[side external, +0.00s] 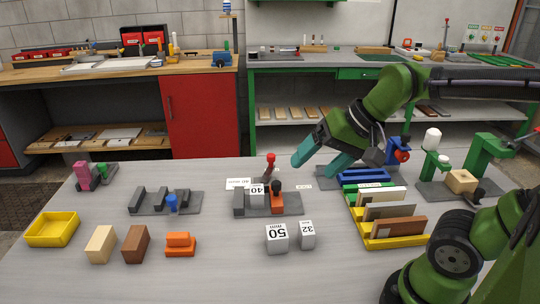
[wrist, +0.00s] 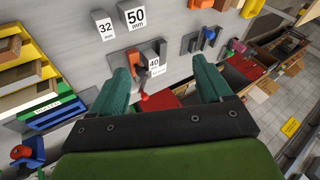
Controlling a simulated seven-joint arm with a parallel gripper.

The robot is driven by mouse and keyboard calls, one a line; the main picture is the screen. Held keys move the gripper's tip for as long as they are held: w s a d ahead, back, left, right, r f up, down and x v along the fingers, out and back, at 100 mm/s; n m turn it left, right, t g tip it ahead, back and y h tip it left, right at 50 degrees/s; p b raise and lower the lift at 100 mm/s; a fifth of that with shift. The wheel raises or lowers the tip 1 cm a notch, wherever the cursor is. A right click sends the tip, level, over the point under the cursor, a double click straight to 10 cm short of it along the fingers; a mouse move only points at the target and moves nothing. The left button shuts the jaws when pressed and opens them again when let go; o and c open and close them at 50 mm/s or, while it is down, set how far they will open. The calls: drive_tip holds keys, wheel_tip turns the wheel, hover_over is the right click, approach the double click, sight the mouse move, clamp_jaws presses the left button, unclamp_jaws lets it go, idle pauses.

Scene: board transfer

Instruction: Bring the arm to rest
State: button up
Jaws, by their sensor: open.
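My green arm reaches in from the right in the side external view. My gripper (side external: 325,160) has teal fingers held apart, with nothing between them. In the wrist view my gripper (wrist: 165,88) also shows open and empty. Beyond its fingertips is the grey fixture (wrist: 118,60) with the block marked 40 (wrist: 154,64) and an orange clamp with a red handle (wrist: 142,82). The same fixture (side external: 290,205) stands near mid-table in the side external view.
White blocks marked 50 (side external: 277,237) and 32 (side external: 307,235) stand in front of the fixture. A rack (side external: 395,243) holds several boards below my gripper's right. A yellow tray (side external: 52,229), wooden blocks (side external: 101,244) and an orange block (side external: 180,244) lie left.

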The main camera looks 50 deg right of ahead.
drive_tip(key=s+n, duration=0.3)
drive_tip(key=shift+a+f+t, duration=0.3)
drive_tip(key=shift+f, duration=0.05)
